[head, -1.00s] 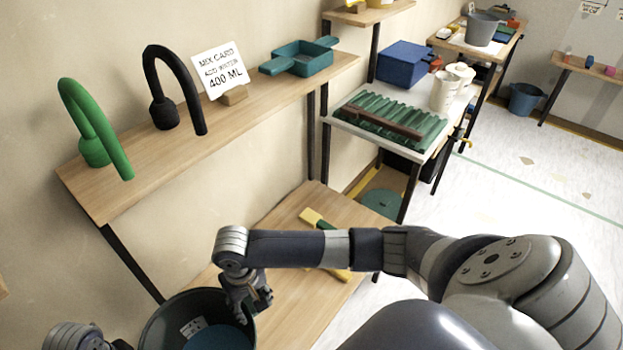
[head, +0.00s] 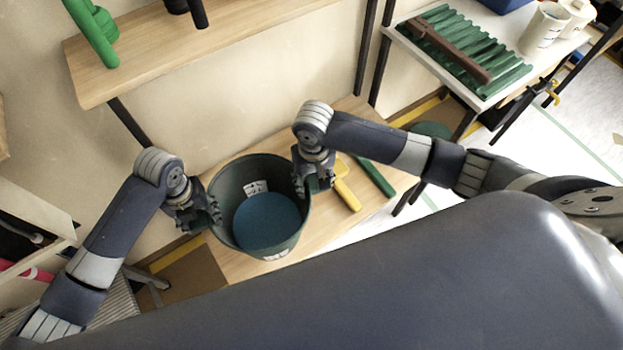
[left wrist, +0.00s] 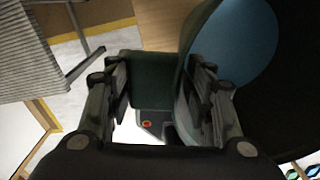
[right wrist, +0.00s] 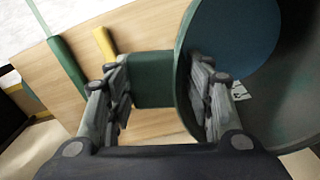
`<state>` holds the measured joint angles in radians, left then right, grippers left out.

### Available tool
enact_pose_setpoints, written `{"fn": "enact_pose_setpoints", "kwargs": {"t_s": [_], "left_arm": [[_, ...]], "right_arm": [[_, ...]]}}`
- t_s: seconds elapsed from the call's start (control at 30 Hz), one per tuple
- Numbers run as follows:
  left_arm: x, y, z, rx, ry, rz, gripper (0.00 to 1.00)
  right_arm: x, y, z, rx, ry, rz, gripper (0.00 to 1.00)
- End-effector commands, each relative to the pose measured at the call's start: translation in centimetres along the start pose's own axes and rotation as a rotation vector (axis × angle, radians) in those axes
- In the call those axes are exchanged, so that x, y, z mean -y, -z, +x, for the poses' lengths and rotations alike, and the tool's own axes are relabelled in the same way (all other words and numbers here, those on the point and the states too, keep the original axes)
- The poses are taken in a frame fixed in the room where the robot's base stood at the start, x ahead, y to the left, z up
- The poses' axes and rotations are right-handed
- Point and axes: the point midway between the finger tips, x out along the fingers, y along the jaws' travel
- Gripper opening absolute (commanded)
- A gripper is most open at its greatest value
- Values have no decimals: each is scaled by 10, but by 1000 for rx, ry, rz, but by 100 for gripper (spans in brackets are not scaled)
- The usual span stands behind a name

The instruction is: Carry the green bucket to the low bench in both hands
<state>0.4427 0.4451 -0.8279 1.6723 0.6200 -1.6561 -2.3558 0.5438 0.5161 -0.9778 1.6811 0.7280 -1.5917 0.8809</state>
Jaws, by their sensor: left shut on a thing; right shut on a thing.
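The dark green bucket (head: 231,186) is upright in the head view, with a blue surface low inside it and a small white label on its inner wall. It is over the wooden low bench (head: 330,222); I cannot tell whether its base touches the bench. My left gripper (head: 210,216) is shut on the green tab (left wrist: 150,82) at the bucket's left side. My right gripper (head: 318,182) is shut on the opposite tab (right wrist: 152,82). The bucket's underside is hidden.
A wooden shelf (head: 150,62) with green and black hooked items is above. A white table (head: 400,38) holds ridged green sheeting.

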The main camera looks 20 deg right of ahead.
Motion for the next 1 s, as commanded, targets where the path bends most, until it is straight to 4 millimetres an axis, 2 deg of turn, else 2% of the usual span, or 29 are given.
{"fn": "enact_pose_setpoints", "kwargs": {"t_s": [0.53, 1.0], "left_arm": [[-2, -1, 1, 2, -6, -4, 0], [-2, -1, 18, 2, -6, -4, 0]], "right_arm": [[-2, 2, 0, -3, -4, 3, 0], [-2, 2, 17, -3, -4, 3, 0]]}}
